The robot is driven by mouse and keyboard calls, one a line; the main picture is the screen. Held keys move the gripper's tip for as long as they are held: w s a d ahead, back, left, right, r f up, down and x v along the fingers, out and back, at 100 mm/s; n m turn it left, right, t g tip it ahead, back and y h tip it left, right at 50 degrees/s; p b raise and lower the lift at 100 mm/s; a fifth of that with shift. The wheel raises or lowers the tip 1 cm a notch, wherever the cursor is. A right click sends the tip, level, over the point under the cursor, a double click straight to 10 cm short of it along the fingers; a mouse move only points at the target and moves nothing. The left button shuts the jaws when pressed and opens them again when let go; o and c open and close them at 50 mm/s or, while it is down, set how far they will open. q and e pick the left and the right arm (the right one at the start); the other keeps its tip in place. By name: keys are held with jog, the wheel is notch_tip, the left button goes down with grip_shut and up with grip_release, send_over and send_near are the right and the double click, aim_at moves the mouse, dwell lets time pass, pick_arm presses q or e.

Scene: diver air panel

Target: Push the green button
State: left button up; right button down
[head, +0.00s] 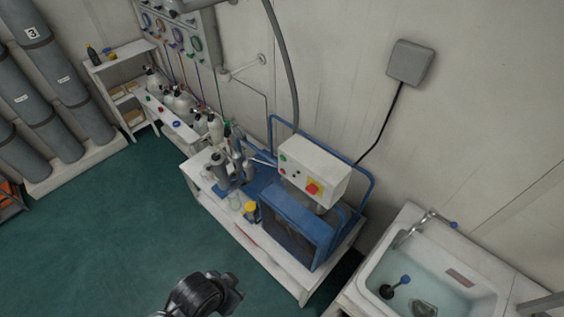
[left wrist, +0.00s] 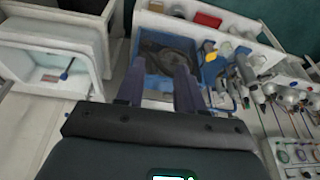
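The green button (head: 283,157) is a small round knob on the upper left of the front face of a white control box (head: 325,168). The box sits above a blue compressor (head: 297,220) on a white bench. A red knob on a yellow plate (head: 312,188) is at the lower right of the same face. In the left wrist view my left gripper (left wrist: 158,72) is open and empty, its two dark fingers apart, pointing towards the blue compressor (left wrist: 152,82). I cannot make out the green button in that view. My right gripper is not in view.
A sink (head: 375,265) with a tap stands right of the bench. Gas bottles and small items, including a yellow-topped bottle (head: 250,209), crowd the bench left of the compressor. Tall grey cylinders (head: 55,75) stand far left. The green floor (head: 110,230) in front is clear.

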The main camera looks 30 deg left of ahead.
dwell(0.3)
pick_arm(q)
grip_shut()
dwell(1.6)
